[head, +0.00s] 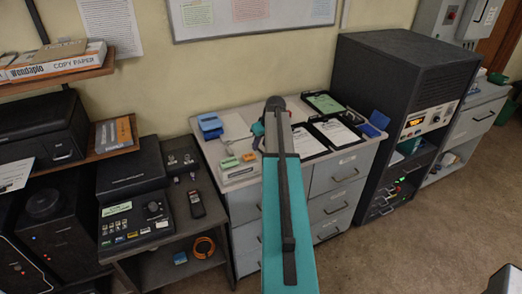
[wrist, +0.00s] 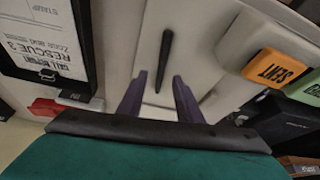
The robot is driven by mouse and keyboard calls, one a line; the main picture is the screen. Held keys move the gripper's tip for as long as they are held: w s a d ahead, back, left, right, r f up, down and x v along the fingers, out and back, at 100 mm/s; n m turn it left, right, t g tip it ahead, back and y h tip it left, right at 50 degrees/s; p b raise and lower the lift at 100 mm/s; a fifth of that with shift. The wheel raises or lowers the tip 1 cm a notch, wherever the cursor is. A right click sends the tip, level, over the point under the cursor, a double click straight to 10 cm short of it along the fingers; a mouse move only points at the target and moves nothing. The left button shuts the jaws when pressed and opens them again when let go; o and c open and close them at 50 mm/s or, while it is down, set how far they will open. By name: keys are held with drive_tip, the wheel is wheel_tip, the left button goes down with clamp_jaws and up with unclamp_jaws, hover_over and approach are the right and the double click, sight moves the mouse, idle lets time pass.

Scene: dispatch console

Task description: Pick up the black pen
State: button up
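The black pen (wrist: 165,62) lies on a pale surface in the wrist view, pointing away from me. My gripper (wrist: 159,78) is open, with two dark purple fingers apart. The pen's near end lies between and just beyond the fingertips in the picture; I see no contact. In the head view my arm reaches over the grey drawer cabinet top (head: 236,127) and hides the pen and my fingers.
A clipboard (wrist: 45,35) is left of the pen, with a red object (wrist: 64,107) below it. An orange SENT stamp (wrist: 273,68) and a green block (wrist: 307,88) are right. In the head view, a blue object (head: 210,125) stands at the cabinet's back left; a black rack (head: 385,95) is right.

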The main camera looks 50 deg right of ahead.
drive_tip(key=shift+w+d+f, duration=0.1)
drive_tip(key=shift+w+f, duration=0.15)
drive_tip(key=shift+f, duration=0.4)
drive_tip(key=shift+f, duration=0.15)
idle(0.4)
clamp_jaws()
